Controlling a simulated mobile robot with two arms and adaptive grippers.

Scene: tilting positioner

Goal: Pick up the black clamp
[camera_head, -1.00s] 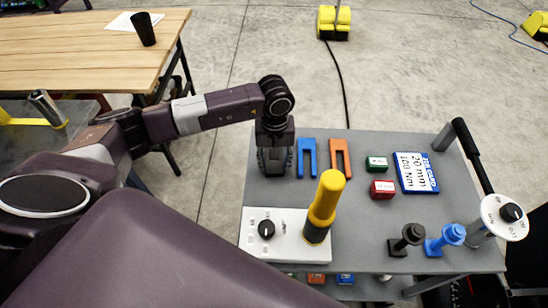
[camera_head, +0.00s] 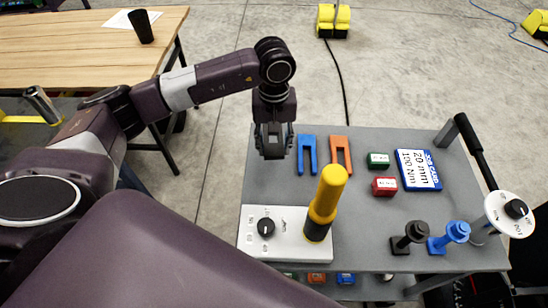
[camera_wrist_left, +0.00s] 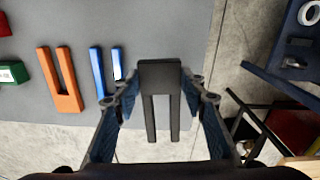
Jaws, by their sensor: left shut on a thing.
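The black clamp (camera_wrist_left: 160,76), a dark two-pronged fork, is between the fingers of my left gripper (camera_wrist_left: 160,100) in the left wrist view. The gripper is shut on it near its solid end, and its two prongs point toward the bottom of that picture. In the head view my left gripper (camera_head: 273,140) is over the grey table's left back part, and the clamp (camera_head: 272,149) shows dark between its fingers. It appears raised above the table. My right gripper is not in view.
On the grey table (camera_head: 375,222) stand a blue fork (camera_head: 307,150), an orange fork (camera_head: 340,152), green (camera_head: 378,160) and red (camera_head: 384,187) blocks, a sign (camera_head: 417,170), a yellow-black tool (camera_head: 325,204), a white dial box (camera_head: 262,228) and black (camera_head: 409,238) and blue (camera_head: 450,235) knobbed pieces.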

